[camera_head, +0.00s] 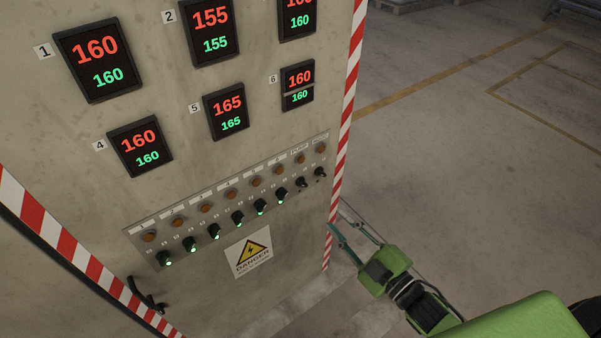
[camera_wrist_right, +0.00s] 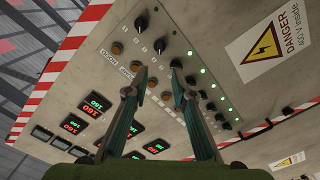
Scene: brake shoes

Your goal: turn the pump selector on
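The pump selector (camera_head: 302,182) is a small black knob below the PUMP label, second from the right in the row on the cabinet's panel. No green light shows at it. It also shows in the right wrist view (camera_wrist_right: 159,45), beyond my fingertips. My right gripper (camera_head: 337,214) is at the cabinet's right edge, below and right of the selector and apart from it. In the wrist view the right gripper (camera_wrist_right: 159,72) has its two fingers spread with nothing between them. My left gripper is not in view.
The other selectors (camera_head: 237,218) form a row, several with green lights, under a row of amber lamps (camera_head: 204,208). Digital displays (camera_head: 140,146) sit above. A danger sign (camera_head: 249,251) is below. Red-white striped edges (camera_head: 345,105) bound the cabinet; open floor lies to the right.

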